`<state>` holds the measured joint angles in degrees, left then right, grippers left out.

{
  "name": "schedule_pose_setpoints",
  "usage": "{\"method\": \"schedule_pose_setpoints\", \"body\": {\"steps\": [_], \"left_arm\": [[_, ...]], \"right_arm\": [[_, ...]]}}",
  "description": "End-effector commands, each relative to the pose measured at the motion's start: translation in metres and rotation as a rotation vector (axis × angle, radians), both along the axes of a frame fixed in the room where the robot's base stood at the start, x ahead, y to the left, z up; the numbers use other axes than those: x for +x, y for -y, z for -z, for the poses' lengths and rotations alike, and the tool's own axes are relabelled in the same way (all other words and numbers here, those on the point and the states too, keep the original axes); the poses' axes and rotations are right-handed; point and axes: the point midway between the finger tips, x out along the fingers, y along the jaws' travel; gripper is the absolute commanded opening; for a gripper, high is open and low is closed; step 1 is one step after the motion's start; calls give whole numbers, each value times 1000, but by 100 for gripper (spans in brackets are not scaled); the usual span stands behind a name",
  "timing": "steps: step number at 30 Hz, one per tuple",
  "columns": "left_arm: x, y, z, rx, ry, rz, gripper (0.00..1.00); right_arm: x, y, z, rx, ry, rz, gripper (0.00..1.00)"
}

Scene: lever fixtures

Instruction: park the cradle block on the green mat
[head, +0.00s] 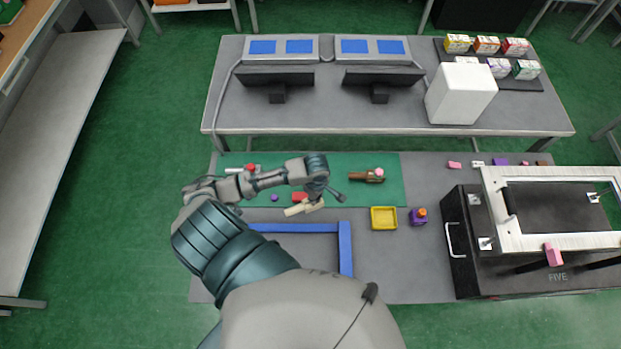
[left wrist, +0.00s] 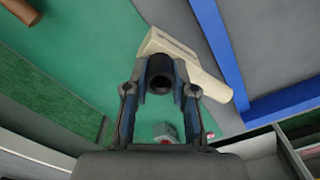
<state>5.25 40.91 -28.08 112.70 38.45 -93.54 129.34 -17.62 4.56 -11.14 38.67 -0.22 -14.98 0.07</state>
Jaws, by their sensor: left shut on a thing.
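A cream block (head: 303,208) shows beneath my left gripper, at the front edge of the green mat (head: 388,198). I cannot tell for sure that it is the cradle block. In the left wrist view the cream block (left wrist: 188,65) lies just beyond my left gripper (left wrist: 160,84). The fingers are closed around a dark round piece (left wrist: 160,70) in front of the cream block. Whether this piece is joined to the block is hidden. The mat also shows in the left wrist view (left wrist: 95,60). My right gripper is not in view.
A blue frame (head: 345,245) stands close in front of the mat. A yellow tray (head: 384,218) and a purple block (head: 418,216) are to the right. A brown piece with a pink top (head: 367,175) lies on the mat. A black case (head: 465,260) stands far right.

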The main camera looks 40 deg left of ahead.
Motion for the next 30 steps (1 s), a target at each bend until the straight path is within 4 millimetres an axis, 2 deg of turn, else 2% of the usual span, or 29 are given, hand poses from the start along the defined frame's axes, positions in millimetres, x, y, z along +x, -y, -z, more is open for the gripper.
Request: {"method": "schedule_pose_setpoints", "body": {"steps": [3, 9, 13, 17, 20, 22, 30], "left_arm": [[1, 2, 1, 3, 0, 252, 0], [-1, 7, 1, 5, -7, 603, 0], [-2, 9, 1, 7, -9, 739, 0], [2, 8, 1, 11, -12, 797, 0], [16, -4, 3, 12, -13, 805, 0], [31, -16, 5, 11, -13, 803, 0], [93, -68, 14, 5, -10, 800, 0]], "right_arm": [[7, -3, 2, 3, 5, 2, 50], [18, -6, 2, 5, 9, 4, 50], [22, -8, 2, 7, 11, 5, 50], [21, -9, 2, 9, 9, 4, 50], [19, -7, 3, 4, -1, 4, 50], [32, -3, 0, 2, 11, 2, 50], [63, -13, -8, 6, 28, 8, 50]]}}
